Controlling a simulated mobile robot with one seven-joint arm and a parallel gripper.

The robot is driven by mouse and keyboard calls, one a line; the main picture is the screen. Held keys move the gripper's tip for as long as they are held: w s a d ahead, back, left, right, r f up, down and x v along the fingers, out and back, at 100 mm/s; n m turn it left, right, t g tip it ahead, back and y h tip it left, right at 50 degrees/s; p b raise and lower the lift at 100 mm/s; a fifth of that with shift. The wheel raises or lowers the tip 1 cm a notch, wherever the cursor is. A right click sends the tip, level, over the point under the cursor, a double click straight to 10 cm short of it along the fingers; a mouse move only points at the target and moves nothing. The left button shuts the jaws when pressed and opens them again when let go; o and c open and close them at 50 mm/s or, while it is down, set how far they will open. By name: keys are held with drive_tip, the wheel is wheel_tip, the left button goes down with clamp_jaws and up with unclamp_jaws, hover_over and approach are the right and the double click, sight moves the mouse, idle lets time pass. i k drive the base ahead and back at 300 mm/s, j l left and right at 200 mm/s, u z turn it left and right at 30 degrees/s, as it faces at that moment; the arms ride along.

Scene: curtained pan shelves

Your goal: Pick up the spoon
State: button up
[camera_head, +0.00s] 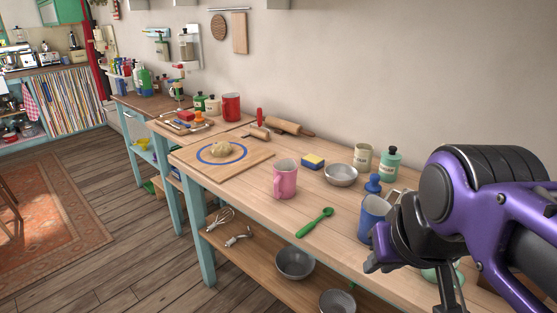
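A green spoon (315,222) lies flat on the wooden table (262,215), near its front edge. It is right of a pink mug and left of a blue mug, touching neither.
The pink mug (285,179) and blue mug (374,212) flank the spoon. A dough board (250,165) lies left. The lower shelf (258,268) holds a whisk and bowls. Bare tabletop surrounds the spoon.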

sight(327, 211)
drive_tip(key=u, duration=0.15)
drive_tip(key=z, duration=0.8)
drive_tip(key=j+z, duration=0.35)
drive_tip(key=i+j+z, duration=0.1)
drive_tip(key=z, duration=0.25)
drive_tip(key=j, duration=0.9)
drive_tip(key=i, duration=0.1)
